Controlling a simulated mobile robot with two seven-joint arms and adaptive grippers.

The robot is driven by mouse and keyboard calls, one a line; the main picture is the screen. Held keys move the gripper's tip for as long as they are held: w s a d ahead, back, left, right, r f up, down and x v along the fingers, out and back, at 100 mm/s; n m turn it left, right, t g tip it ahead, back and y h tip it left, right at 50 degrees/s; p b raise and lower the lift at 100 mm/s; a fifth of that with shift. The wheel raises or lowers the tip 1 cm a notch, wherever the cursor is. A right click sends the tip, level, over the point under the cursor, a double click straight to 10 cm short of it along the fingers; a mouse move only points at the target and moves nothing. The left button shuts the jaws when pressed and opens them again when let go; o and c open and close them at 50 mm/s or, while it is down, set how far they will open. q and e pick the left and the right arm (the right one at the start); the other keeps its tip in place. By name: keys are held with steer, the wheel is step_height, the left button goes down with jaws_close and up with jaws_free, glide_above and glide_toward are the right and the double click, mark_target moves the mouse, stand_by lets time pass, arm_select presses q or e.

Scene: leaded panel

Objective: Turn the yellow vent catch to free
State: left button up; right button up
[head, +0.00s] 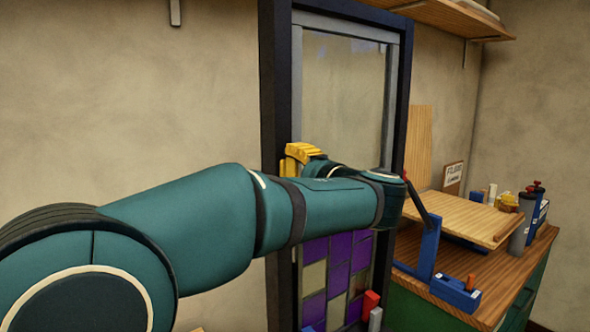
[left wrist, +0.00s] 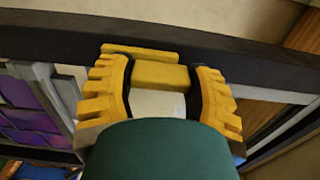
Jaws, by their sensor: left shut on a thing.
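The yellow vent catch (left wrist: 160,76) is a small block with a thin yellow bar behind it. It sits against the dark upright of the frame in the left wrist view. My left gripper (left wrist: 163,88) has ridged yellow fingers on both sides of the catch and is shut on it. In the head view the left gripper (head: 302,152) is at the left upright of the dark frame (head: 277,80), and the arm and fingers hide most of the catch. My right gripper is not in view.
The frame holds a clear pane (head: 342,95) above and a purple and cream leaded panel (head: 338,258) below. A wooden workbench (head: 500,262) at right bears a board, a blue stand and dark canisters. A shelf (head: 450,15) hangs above.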

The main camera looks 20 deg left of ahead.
arm_select(q)
steer(key=o, duration=1.2)
steer(key=shift+d, duration=0.1)
steer(key=v, duration=1.2)
